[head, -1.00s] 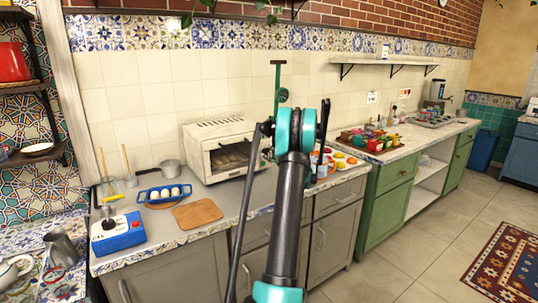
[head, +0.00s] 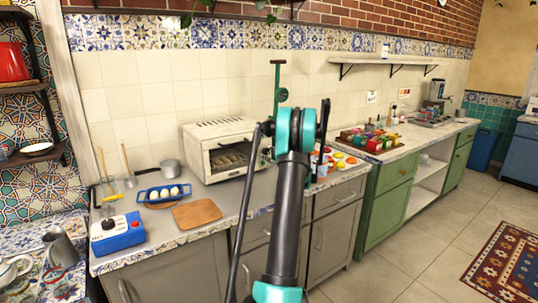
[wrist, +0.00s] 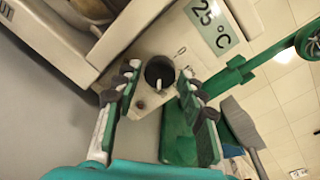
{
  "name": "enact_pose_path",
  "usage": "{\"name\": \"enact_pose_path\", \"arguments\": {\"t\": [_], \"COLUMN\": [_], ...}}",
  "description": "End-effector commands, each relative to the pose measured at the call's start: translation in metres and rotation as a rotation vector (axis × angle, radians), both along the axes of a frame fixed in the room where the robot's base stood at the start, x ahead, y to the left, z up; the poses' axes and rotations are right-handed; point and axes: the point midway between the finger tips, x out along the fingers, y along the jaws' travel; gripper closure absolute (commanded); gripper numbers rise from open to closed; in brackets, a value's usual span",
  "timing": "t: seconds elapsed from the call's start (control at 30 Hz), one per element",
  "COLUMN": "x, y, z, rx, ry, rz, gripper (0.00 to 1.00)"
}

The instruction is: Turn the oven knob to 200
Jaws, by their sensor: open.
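The white toaster oven (head: 222,150) stands on the counter against the tiled wall, with its glass front facing out and food showing inside. In the wrist view its panel carries a display (wrist: 212,25) reading 25 °C and a round dark knob (wrist: 159,73) below it. My gripper (wrist: 154,85) is open, with one finger on each side of the knob. I cannot tell whether the fingers touch it. In the head view my arm hides the gripper and the oven's right side.
A wooden board (head: 197,213), a blue egg tray (head: 163,193) and a blue box (head: 117,234) lie on the counter left of my arm. Jars and a tray of colourful items (head: 368,140) stand to the right. A green stand (head: 279,95) rises behind my arm.

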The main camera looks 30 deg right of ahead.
Motion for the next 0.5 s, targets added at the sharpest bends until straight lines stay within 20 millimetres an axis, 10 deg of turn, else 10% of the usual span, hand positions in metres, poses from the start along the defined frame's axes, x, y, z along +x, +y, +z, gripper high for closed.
{"name": "enact_pose_path", "arguments": {"t": [0.5], "x": [-0.084], "y": [-0.013], "z": [0.004], "rx": [0.000], "ry": [0.000], "rz": [-0.004], "gripper": [0.60]}}
